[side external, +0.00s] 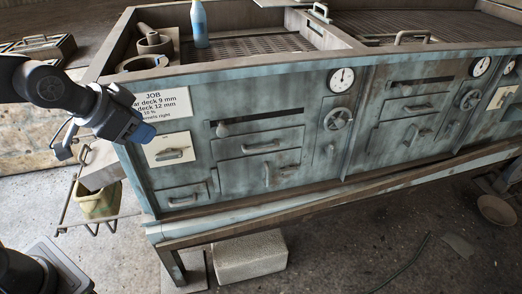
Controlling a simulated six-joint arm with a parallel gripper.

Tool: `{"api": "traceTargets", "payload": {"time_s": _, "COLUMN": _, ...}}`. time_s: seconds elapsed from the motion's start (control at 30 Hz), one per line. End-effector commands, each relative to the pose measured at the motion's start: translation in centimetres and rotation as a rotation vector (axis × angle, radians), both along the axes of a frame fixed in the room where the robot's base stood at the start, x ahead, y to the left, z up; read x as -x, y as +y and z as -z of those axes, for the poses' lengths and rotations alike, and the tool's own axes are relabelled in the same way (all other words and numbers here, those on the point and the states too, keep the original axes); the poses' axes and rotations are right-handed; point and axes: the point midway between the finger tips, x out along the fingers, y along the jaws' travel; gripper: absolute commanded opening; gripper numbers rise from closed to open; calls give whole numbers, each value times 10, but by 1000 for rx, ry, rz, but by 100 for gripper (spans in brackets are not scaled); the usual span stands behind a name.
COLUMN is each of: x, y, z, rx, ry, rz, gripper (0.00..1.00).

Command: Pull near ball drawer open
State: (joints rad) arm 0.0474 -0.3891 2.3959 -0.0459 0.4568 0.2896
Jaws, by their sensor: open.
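The near end of a weathered blue-green cabinet (215,185) carries several fronts. To the right, a wide front with a bar handle (262,147) lies under a dark slot (260,118). My gripper (141,132), with a blue tip, is open in front of the cabinet's left end, above and left of the cream panel handle. It appears empty; its fingers are partly hidden.
A job sign (160,104) is fixed behind my gripper. A blue bottle (199,25) stands in the cabinet's top tray. A yellowish bin (98,203) hangs at the left. A pale block (249,257) lies on the floor below. The floor in front is mostly clear.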

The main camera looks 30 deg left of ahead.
Motion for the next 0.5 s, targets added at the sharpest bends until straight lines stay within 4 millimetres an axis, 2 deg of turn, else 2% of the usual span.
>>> {"api": "traceTargets", "payload": {"time_s": 0.03, "x": -21, "y": -5, "z": 9, "rx": -27, "ry": -24, "rz": 45, "gripper": 42}}
{"api": "traceTargets", "payload": {"time_s": 0.2, "x": -87, "y": -19, "z": 34, "rx": -140, "ry": -162, "rz": 184, "gripper": 42}}
{"api": "traceTargets", "payload": {"time_s": 0.37, "x": -140, "y": -33, "z": 70, "rx": -274, "ry": -290, "rz": 292, "gripper": 42}}
{"api": "traceTargets", "payload": {"time_s": 0.5, "x": -176, "y": -43, "z": 109, "rx": -412, "ry": -397, "rz": 371, "gripper": 42}}
